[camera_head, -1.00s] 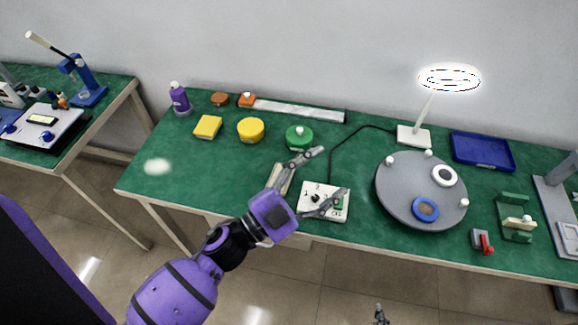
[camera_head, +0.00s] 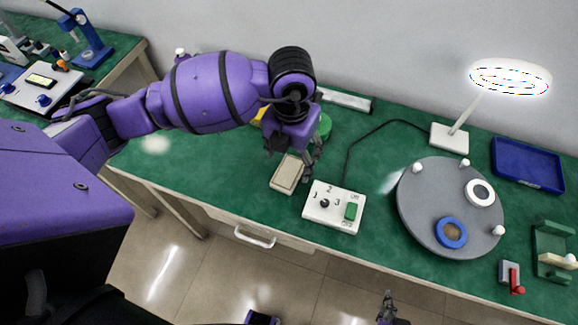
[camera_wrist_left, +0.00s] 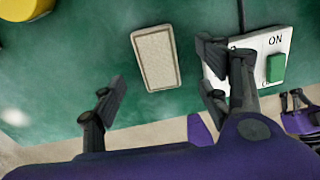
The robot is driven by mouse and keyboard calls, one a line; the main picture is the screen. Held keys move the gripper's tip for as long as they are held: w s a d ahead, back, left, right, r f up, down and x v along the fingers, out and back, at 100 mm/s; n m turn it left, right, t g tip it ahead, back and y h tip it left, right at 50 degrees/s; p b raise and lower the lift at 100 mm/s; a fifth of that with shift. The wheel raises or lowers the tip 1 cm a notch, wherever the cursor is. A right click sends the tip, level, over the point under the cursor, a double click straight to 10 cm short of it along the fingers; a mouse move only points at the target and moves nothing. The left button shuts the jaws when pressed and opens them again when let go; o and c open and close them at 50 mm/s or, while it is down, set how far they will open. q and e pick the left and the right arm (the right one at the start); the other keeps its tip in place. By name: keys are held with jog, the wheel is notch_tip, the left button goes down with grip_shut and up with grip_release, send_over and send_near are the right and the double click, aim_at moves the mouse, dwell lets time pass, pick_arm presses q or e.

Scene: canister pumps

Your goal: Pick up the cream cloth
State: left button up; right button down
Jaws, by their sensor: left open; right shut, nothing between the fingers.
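The cream cloth (camera_head: 287,173) is a flat folded rectangle on the green table, left of the white switch box. In the left wrist view the cloth (camera_wrist_left: 155,58) lies ahead of the fingertips, roughly between their lines. My left gripper (camera_head: 290,157) is open and points down over the table at the cloth's far side; its fingers (camera_wrist_left: 150,108) are spread and empty, apart from the cloth as far as I can tell. My right gripper (camera_head: 388,306) is shut and empty at the bottom of the head view, in front of the table.
The white switch box (camera_head: 334,207) with a green switch sits close right of the cloth, near one left finger. A grey turntable (camera_head: 430,235), a lamp (camera_head: 449,138) and a blue tray (camera_head: 527,164) are further right.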

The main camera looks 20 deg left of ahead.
aim_at(288, 172)
pick_arm(q)
jog(key=f, duration=0.5)
jog(key=shift+s+a+f, duration=0.15)
jog(key=shift+a+f, duration=0.1)
jog(key=shift+f, duration=0.05)
jog(key=c, duration=1)
